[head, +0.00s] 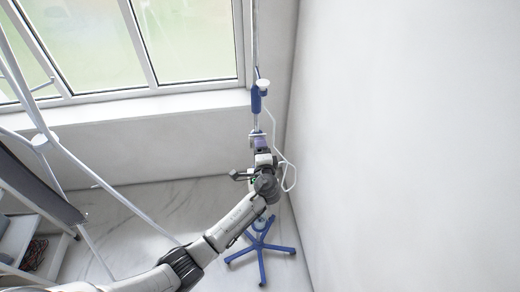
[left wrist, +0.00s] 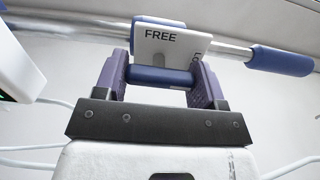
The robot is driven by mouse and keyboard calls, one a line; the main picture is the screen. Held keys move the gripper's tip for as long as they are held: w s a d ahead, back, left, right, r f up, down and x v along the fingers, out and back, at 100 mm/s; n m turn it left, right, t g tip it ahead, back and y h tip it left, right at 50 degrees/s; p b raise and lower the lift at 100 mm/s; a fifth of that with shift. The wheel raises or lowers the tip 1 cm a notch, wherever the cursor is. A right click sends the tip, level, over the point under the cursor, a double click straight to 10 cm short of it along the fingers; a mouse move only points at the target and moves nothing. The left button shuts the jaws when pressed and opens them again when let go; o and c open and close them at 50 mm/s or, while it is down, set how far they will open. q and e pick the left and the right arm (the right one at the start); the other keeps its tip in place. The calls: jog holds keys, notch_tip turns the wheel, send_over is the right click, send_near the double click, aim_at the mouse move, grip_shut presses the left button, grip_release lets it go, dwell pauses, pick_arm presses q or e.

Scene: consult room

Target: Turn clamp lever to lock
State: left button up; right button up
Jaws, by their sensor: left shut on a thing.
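The clamp lever (left wrist: 162,76) shows in the left wrist view as a short blue bar between two purple fingers. My left gripper (left wrist: 160,78) is shut on it. A white plate (left wrist: 170,48) just above the lever reads "FREE", with a second word partly hidden by a finger. A silver pole (left wrist: 90,32) runs behind, with blue sleeves. In the head view my left gripper (head: 258,142) is at the upright pole, below a blue pole grip (head: 256,102). The lever itself is hard to make out there. My right gripper is in neither view.
The pole stands on a blue spoked base (head: 262,250) near the room corner. A white tube (head: 290,178) loops beside it, close to the right wall. A window sill (head: 150,108) lies behind. White frame poles (head: 75,165) and a shelf (head: 15,240) stand at left.

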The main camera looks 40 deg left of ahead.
pick_arm(q)
jog(key=o, duration=0.9)
jog(key=shift+b+v, duration=1.2)
jog(key=shift+v, duration=5.7)
